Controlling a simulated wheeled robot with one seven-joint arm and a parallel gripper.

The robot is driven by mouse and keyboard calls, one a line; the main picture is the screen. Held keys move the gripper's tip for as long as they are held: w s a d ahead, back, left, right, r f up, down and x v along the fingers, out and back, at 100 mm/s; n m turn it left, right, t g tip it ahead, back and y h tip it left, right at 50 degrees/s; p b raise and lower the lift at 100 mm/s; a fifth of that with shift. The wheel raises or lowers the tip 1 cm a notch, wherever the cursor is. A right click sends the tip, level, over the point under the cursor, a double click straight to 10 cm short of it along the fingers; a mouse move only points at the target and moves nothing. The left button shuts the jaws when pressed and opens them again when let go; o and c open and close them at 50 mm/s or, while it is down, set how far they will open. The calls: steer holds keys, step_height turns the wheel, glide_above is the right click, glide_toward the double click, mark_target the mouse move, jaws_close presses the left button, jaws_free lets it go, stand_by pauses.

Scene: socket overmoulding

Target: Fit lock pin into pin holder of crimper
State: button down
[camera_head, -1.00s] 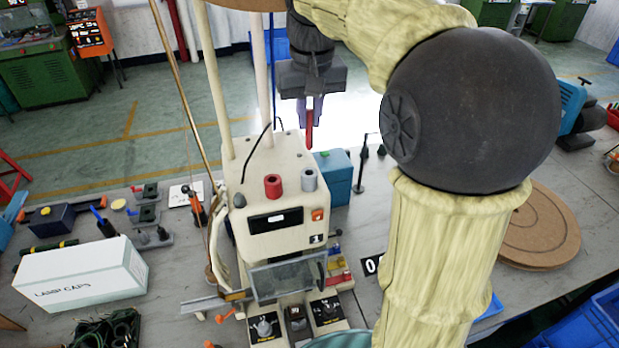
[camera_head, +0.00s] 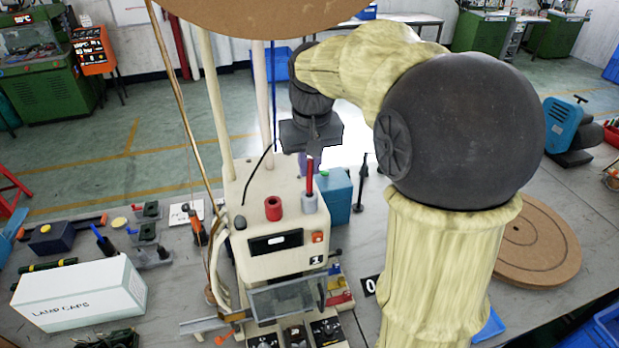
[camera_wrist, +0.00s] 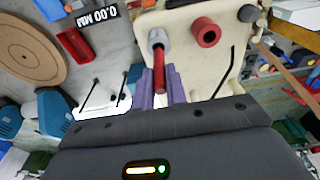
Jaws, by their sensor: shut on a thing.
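The lock pin (camera_head: 309,178) is a thin red rod, held roughly upright. My gripper (camera_head: 305,163) is shut on its upper part with purple fingers; they also show in the wrist view (camera_wrist: 160,88). The crimper (camera_head: 283,235) is a cream machine with two short cylinders on top. The pin's lower end meets the opening of the grey cylinder (camera_head: 310,204) in the head view. In the wrist view the pin's end overlaps the grey cylinder's mouth (camera_wrist: 157,36); I cannot tell how far it is inside. The red cylinder (camera_head: 273,208) beside it appears empty.
A black cable (camera_head: 258,170) rises behind the cylinders, near two cream columns. A teal box (camera_head: 338,197) stands right behind the crimper. A white lamp caps box (camera_head: 80,292) lies at left. A round brown board (camera_head: 530,235) lies at right.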

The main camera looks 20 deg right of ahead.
mark_target(309, 189)
steer(key=shift+f+p, duration=0.55)
steer(key=shift+f, duration=1.55)
steer(key=shift+f, duration=0.1)
steer(key=c, duration=1.4)
jaws_free()
steer(key=shift+r, duration=0.55)
step_height(309, 189, up, 11)
steer(key=s+b, duration=0.1)
steer(key=b, duration=0.1)
steer(key=shift+s, duration=0.2)
